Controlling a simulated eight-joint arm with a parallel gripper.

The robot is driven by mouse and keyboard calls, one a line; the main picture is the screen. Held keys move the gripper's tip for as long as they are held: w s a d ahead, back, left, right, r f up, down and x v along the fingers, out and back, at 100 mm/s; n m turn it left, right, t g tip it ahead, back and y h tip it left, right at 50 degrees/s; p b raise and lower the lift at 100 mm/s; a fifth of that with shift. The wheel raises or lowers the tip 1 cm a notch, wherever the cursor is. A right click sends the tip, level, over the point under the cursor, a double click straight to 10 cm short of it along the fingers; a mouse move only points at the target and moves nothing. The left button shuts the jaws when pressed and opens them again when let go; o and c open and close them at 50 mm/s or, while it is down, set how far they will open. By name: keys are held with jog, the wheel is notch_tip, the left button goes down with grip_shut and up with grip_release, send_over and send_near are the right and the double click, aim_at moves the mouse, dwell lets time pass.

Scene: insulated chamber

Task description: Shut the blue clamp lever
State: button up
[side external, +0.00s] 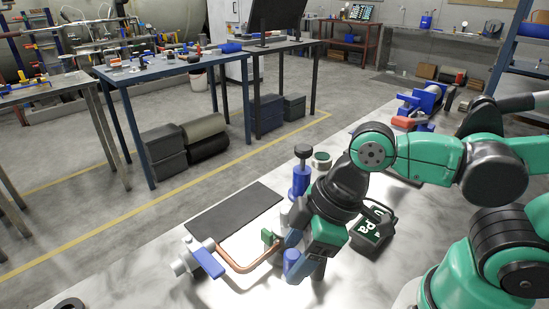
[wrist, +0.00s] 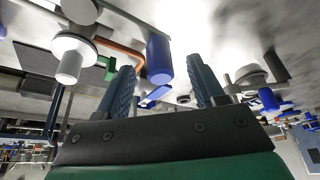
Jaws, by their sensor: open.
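A flat blue lever (side external: 207,258) sits on a grey metal fitting (side external: 183,264) at the left end of a bent copper pipe (side external: 240,266). My gripper (side external: 292,242) is low over the bench at the pipe's right end, apart from the lever. Its two fingers (wrist: 163,66) are spread and empty in the wrist view.
A small green block (side external: 270,239) is by the pipe. A dark mat (side external: 235,211) lies behind it. A taller blue cylinder with a black knob (side external: 300,180) stands behind my gripper. A dark green labelled object (side external: 372,234) is at right.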

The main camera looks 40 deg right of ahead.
jog(key=shift+x, duration=0.85)
grip_shut()
dwell(1.0)
